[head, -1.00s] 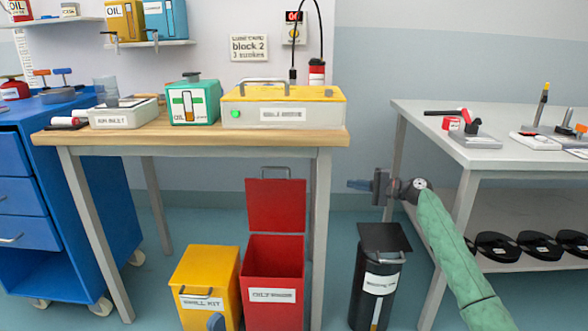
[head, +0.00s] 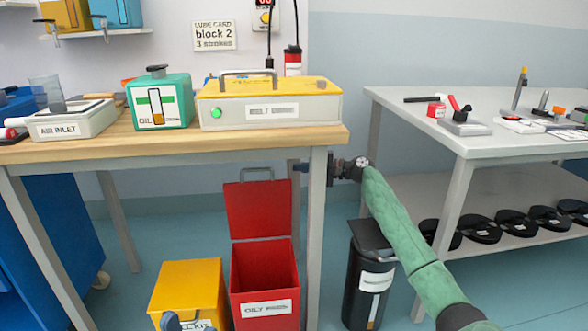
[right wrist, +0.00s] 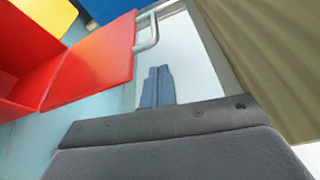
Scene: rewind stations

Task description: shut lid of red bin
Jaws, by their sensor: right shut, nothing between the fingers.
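The red bin (head: 265,290) stands on the floor beneath the wooden table, its top open. Its red lid (head: 258,210) stands up at the back, with a grey handle (head: 257,173) on its top edge. My right gripper (head: 302,167) is partly behind the front table leg, to the right of the lid and near the height of its handle. In the right wrist view its shut, empty fingers (right wrist: 158,88) show apart from the lid (right wrist: 95,65) and handle (right wrist: 148,32).
The table leg (head: 317,230) stands just right of the red bin. A yellow bin (head: 190,288) is on its left, with a small unclear grey-blue piece in front. A black bin (head: 368,285) stands right of the leg, below my right arm. A grey table (head: 480,125) is farther right.

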